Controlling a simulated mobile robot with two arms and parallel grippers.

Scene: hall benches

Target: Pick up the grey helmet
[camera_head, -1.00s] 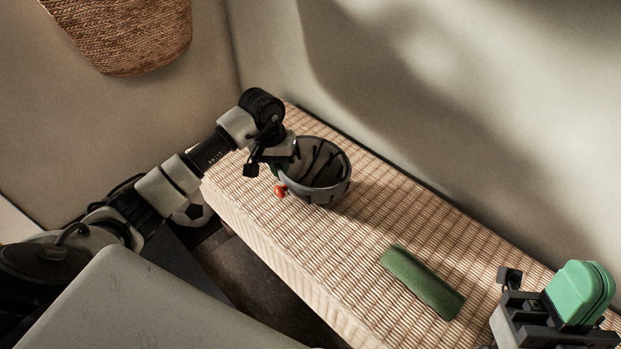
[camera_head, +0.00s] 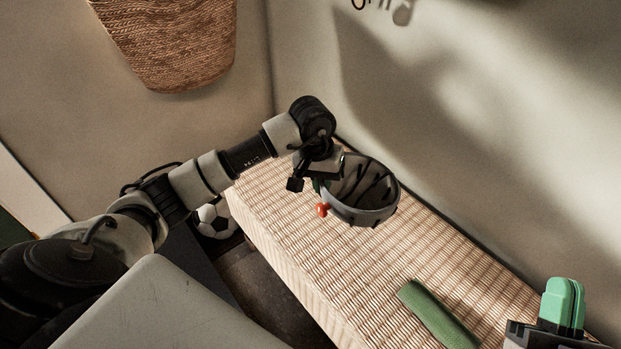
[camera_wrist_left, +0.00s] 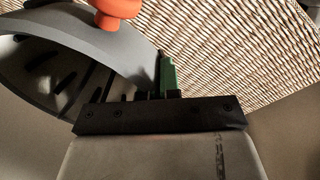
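The grey helmet (camera_head: 362,205) is upside down at the far end of the woven bench, its hollow with dark straps facing up. An orange-red knob (camera_head: 322,209) sticks out of its near side. My left gripper (camera_head: 322,184) is at the helmet's left rim and appears shut on it. In the left wrist view the grey rim (camera_wrist_left: 110,52) runs to the green finger pad (camera_wrist_left: 167,75), with the other finger hidden. The helmet seems held just above the bench. My right gripper (camera_head: 562,306) is at the lower right, its green fingers together and empty.
The woven bench (camera_head: 290,225) runs along the wall, with a green roll (camera_head: 437,314) lying on its near part. A football (camera_head: 214,220) is on the floor left of the bench. A woven basket (camera_head: 175,45) hangs on the wall.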

